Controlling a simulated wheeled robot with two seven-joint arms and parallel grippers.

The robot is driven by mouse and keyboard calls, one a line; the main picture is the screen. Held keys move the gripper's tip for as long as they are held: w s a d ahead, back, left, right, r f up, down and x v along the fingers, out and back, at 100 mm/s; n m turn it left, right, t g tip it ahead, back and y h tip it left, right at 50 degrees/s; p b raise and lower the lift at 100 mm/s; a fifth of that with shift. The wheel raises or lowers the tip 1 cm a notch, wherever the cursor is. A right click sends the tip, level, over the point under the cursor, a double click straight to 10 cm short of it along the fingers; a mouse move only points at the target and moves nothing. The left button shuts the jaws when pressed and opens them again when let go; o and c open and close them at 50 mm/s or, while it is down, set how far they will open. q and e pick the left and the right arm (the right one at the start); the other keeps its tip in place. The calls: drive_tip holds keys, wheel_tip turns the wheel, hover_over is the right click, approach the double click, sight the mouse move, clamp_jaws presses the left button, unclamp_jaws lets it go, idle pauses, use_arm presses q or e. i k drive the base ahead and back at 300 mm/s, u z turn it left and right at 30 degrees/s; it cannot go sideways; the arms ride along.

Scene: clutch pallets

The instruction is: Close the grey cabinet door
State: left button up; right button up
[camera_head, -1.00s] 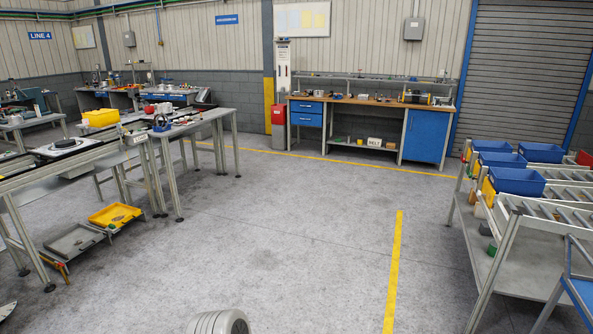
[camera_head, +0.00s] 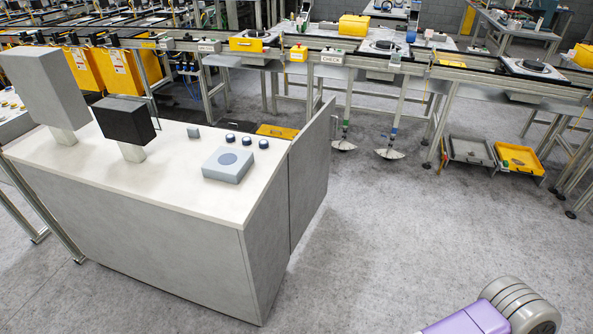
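The grey cabinet (camera_head: 150,235) stands at the left in the head view, with a pale flat top. Its grey door (camera_head: 310,165) is a flat upright panel at the cabinet's right end, standing open. It reaches out past the cabinet's far corner, roughly in line with the right end face. The cabinet's opening and inside are hidden from here. Neither of my grippers is in view. Only a purple and grey link of my own arm shows at the bottom right, well apart from the door.
On the cabinet top are a black box (camera_head: 124,118) on a stand, a grey panel (camera_head: 45,90) and a button box (camera_head: 228,164). Behind runs a conveyor line (camera_head: 340,58). Grey and yellow trays (camera_head: 520,158) lie under it. Floor right of the door is clear.

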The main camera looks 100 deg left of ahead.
sight(309, 154)
drive_tip(key=u, duration=2.9)
drive_tip(key=i, duration=0.3)
drive_tip(key=z, duration=0.7)
drive_tip(key=i, duration=2)
drive_tip(key=u, duration=0.65)
drive_tip(key=i, duration=1.55)
drive_tip(key=u, duration=0.9)
